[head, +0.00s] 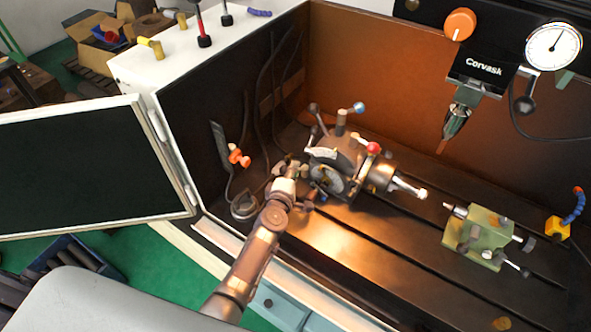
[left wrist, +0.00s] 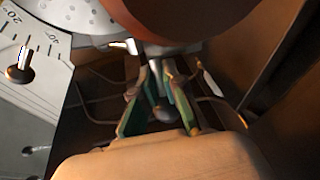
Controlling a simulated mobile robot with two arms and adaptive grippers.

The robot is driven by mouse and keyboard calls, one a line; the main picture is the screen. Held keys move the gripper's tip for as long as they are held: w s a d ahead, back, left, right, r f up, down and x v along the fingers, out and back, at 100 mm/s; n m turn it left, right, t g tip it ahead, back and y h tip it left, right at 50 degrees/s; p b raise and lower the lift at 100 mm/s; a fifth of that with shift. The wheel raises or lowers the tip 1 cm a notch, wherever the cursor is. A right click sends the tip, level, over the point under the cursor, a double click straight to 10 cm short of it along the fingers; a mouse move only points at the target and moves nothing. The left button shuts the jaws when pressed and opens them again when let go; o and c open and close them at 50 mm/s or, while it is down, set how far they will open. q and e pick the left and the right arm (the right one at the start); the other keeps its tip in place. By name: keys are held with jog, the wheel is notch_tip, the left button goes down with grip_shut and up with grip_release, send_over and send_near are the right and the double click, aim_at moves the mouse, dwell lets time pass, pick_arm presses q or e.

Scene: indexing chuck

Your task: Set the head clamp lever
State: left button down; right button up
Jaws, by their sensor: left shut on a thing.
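The indexing head (head: 333,156) stands on the dark machine table, with a graduated plate on its side that shows large in the left wrist view (left wrist: 38,45). My left gripper (head: 296,170) is at the head's left side. In the left wrist view its green-lined fingers (left wrist: 160,98) are shut on the head clamp lever, whose dark rounded knob (left wrist: 166,113) shows between them. The rest of that lever is mostly hidden by the fingers. A blue-knobbed lever (head: 358,108) and a red-knobbed lever (head: 373,148) are free of the gripper. My right gripper is not in view.
A green tailstock (head: 487,238) stands to the right on the slotted table (head: 345,250). A drill chuck (head: 457,120) hangs above at the right. The enclosure's left wall, with cables and an orange-handled item (head: 238,156), is close to my left arm.

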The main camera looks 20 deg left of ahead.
pick_arm(q)
jog(key=shift+s+a+f, duration=0.1)
jog(key=shift+a+f, duration=0.15)
jog(key=c, duration=1.6)
grip_release()
jog(key=o, duration=0.6)
jog(key=shift+s+a+r, duration=0.1)
jog(key=shift+s+r, duration=0.05)
jog(key=shift+o, duration=0.2)
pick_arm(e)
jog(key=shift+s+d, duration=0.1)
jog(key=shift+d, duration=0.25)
pick_arm(q)
jog(key=shift+d, duration=0.25)
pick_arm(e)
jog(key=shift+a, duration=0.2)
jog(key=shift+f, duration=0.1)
